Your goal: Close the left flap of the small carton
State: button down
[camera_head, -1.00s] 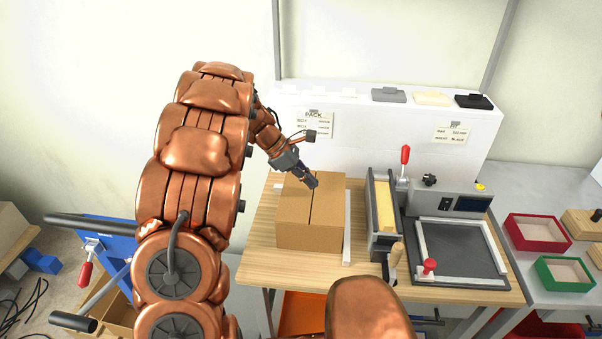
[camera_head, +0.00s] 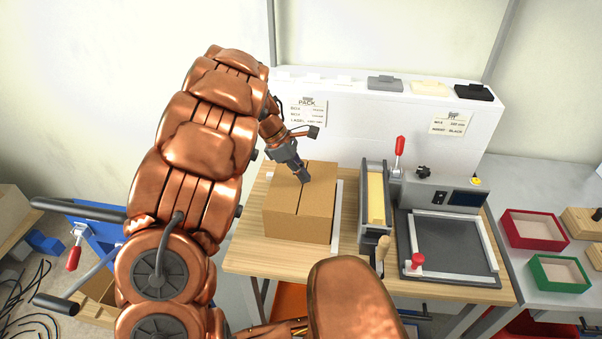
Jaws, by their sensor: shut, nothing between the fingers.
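The small carton (camera_head: 300,229) stands upright on the wooden table, brown and box-shaped. Its top looks flat, with a dark seam between the left flap (camera_head: 281,192) and the right flap (camera_head: 322,190). Both flaps appear to lie down over the opening. My gripper (camera_head: 305,180) is shut and empty. It points down at the far part of the carton top, near the seam. It is at or just above the top; I cannot tell whether it touches. It hides a small part of the flaps and seam.
Right of the carton are a sealing machine (camera_head: 448,247) and a narrow tray (camera_head: 375,195) with upright red-handled lever (camera_head: 399,155). A white panel (camera_head: 350,115) stands behind. Red (camera_head: 534,213) and green (camera_head: 583,259) trays are farther right. Bare wood (camera_head: 347,215) shows beside the carton.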

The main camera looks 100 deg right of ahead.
jog(key=shift+r, duration=0.2)
jog(key=shift+r+p, duration=0.4)
jog(key=shift+r, duration=0.4)
jog(key=r+p, duration=0.1)
jog(key=r, duration=0.3)
jog(key=shift+s, duration=0.2)
jog(key=s+a+r+b, duration=0.2)
jog(key=s+r, duration=0.4)
jog(key=shift+a+r+b, duration=0.25)
jog(key=shift+r+b, duration=0.05)
jog(key=shift+r, duration=0.05)
